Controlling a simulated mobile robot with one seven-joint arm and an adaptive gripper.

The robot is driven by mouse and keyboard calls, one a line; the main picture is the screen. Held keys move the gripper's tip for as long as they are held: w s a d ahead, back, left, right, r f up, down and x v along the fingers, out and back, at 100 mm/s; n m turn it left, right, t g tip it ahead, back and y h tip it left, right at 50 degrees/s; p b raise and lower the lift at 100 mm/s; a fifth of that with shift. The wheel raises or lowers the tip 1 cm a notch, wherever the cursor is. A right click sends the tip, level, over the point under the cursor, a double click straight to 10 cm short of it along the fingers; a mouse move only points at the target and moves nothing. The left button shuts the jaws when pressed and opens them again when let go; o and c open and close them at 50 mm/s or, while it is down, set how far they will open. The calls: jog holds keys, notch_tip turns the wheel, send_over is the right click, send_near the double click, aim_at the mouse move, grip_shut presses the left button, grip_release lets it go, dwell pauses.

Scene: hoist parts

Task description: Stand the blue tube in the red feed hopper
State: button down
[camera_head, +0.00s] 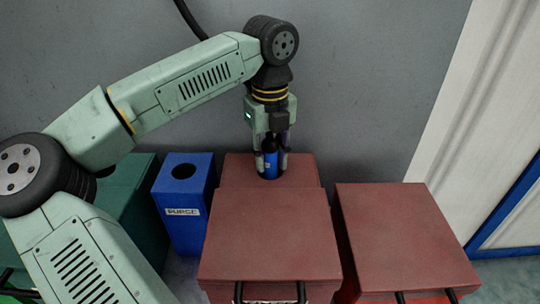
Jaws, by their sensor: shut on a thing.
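My gripper (271,158) points straight down and is shut on the blue tube (270,167). The tube is upright between the fingers, with its lower part showing. It is over or in front of a dark red box top (303,172) at the back, against the wall. I cannot tell whether the tube touches this surface. I see no label or opening that marks the red feed hopper, and I cannot tell whether this back box is it. The gripper and tube cover part of its top.
A blue box (190,218) labelled PURGE, with a round hole on top, stands left of the tube. A dark green box (130,210) is further left, partly behind my arm. Two dark red cases (268,235) (400,237) with black handles stand in front and right.

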dwell(0.3)
jog(key=c, duration=1.2)
grip_release()
